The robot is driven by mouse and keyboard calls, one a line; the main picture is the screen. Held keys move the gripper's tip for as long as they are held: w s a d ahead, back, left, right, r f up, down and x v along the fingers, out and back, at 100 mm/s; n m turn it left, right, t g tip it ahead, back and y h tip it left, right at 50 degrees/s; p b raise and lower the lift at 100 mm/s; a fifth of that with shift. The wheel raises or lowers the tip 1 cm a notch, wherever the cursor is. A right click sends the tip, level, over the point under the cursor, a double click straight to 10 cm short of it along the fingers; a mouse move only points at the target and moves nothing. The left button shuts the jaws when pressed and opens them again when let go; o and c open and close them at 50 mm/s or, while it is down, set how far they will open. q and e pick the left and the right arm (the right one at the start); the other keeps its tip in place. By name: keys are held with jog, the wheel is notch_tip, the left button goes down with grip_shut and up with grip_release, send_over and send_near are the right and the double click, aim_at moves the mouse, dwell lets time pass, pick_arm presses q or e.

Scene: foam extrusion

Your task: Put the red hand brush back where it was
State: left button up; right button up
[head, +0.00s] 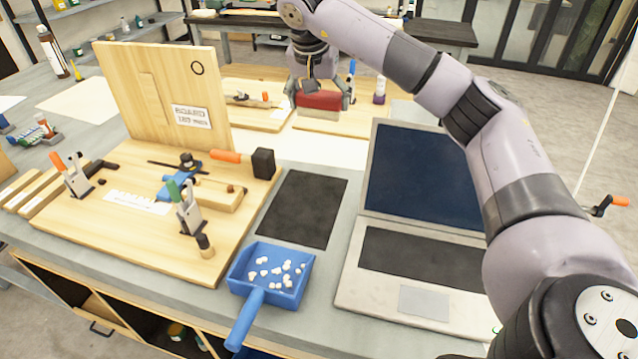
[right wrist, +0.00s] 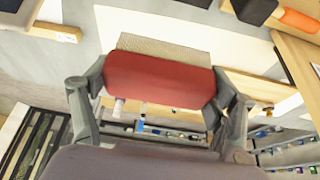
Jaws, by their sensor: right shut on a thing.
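The red hand brush (head: 319,101) is held between the fingers of my right gripper (head: 320,97), over the far part of the bench near a wooden board (head: 335,124). In the right wrist view the red brush body (right wrist: 160,80) spans between the two fingers, with its pale bristles (right wrist: 165,50) along the far side. I cannot tell whether the brush touches the surface beneath it. My left gripper is not in view.
A blue dustpan (head: 288,290) with several white foam bits lies at the front, beside a black mat (head: 302,210) and an open laptop (head: 400,247). A wooden fixture with an upright panel (head: 125,75) and clamps stands left.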

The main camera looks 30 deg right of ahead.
notch_tip(320, 180, down, 14)
jog(key=shift+p, duration=0.8)
notch_tip(320, 180, down, 5)
jog(key=shift+f+p, duration=0.1)
jog(key=shift+p, duration=0.25)
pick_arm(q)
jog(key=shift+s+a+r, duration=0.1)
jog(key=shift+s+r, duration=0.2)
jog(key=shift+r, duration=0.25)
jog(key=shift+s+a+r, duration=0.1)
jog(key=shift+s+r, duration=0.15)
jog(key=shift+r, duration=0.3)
pick_arm(e)
jog(key=shift+f, duration=0.15)
jog(key=o, duration=1.2)
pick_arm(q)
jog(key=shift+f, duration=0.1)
pick_arm(e)
jog(key=shift+o, duration=0.2)
